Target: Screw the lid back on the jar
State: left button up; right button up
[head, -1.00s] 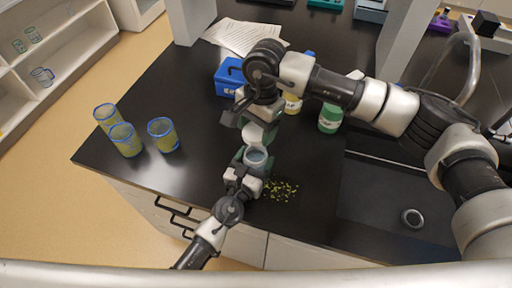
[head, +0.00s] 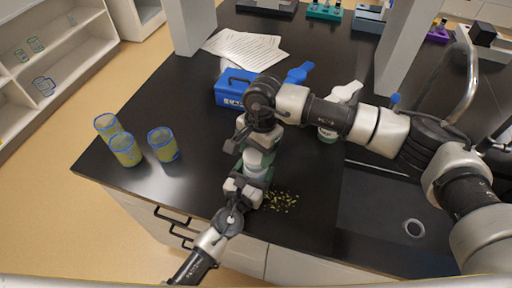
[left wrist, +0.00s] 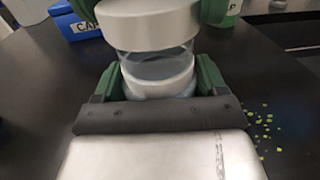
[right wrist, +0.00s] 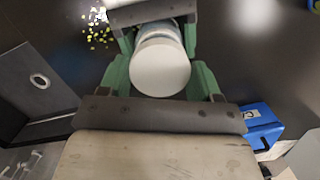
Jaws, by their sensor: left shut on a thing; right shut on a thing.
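The clear jar (left wrist: 158,70) with a white band stands upright between the green fingers of my left gripper (left wrist: 158,84), which is shut on it. The white round lid (left wrist: 150,22) is directly over the jar's mouth, held by my right gripper (right wrist: 160,72). The right wrist view shows the lid's flat white top (right wrist: 160,68) between the green fingers. In the head view the lid (head: 255,157) and jar are partly hidden by the grippers. The lid looks level and lined up with the jar; I cannot tell whether it is fully seated.
Small yellow-green bits (head: 281,201) lie on the black counter (head: 195,110) beside the jar. A blue box (head: 232,92) and papers (head: 246,48) are behind. Several blue-rimmed cups (head: 163,144) stand at the left. A sink (head: 385,215) is at the right.

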jog(key=shift+f, duration=0.5)
jog(key=shift+f, duration=0.55)
